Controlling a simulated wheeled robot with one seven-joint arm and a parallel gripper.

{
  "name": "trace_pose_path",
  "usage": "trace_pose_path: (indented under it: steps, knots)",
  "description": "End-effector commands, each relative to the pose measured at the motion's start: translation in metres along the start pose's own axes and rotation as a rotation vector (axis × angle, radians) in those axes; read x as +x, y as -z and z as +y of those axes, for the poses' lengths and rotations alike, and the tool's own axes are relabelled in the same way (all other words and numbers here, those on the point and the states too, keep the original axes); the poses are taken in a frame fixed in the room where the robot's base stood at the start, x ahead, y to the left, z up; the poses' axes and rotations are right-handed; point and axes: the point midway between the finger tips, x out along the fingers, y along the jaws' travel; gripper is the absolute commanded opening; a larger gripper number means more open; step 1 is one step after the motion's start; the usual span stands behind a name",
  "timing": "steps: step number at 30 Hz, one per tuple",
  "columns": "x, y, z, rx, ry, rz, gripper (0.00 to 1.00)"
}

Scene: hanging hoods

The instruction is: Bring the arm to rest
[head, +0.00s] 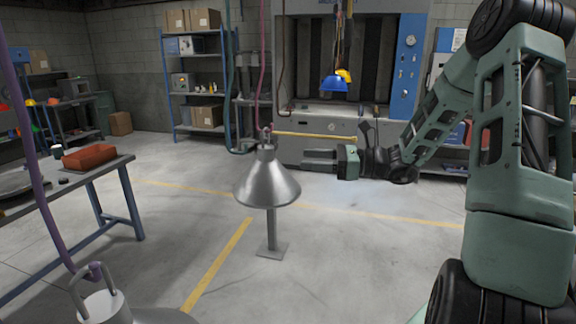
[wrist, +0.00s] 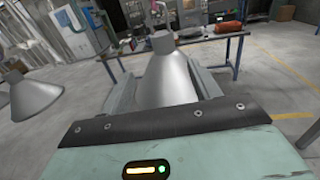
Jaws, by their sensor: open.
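My gripper (head: 305,159) is open and empty at the end of my outstretched arm, its fingers pointing left in the head view. In the wrist view a cone-shaped hood (wrist: 167,80) shows between the two open fingers (wrist: 163,85); a gap in depth cannot be judged there. Another hood (head: 103,306), with a ring handle, is partly cut off at the bottom left of the head view. A hood (wrist: 33,95) also shows at the left of the wrist view.
A blue shelf (head: 201,92) and a large grey cabinet (head: 300,150) stand behind. A post with a base plate (head: 272,250) stands below the middle hood. Open floor with yellow lines lies around.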

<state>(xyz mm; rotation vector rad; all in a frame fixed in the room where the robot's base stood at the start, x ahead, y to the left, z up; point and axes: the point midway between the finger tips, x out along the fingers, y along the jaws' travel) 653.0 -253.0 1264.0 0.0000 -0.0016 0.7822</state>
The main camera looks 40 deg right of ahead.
Motion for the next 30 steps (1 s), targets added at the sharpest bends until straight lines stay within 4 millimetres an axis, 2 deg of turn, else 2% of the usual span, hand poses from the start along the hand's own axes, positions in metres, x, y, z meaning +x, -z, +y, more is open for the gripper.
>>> trace_pose_path:
  steps: [3, 9, 21, 23, 26, 29, 30]
  knots:
    - [-0.025, 0.002, -0.001, -0.002, 0.003, 0.000, 0.62]
    - [-0.049, 0.001, -0.001, -0.002, 0.001, 0.000, 0.62]
    - [-0.056, 0.000, 0.000, -0.001, 0.000, -0.001, 0.62]
    - [-0.046, 0.002, 0.007, -0.011, -0.033, 0.017, 0.62]
    - [-0.017, 0.010, 0.034, -0.055, -0.146, 0.083, 0.62]
    - [0.021, 0.024, 0.081, -0.144, -0.331, 0.185, 0.62]
    - [0.034, 0.031, 0.103, -0.191, -0.417, 0.229, 0.62]
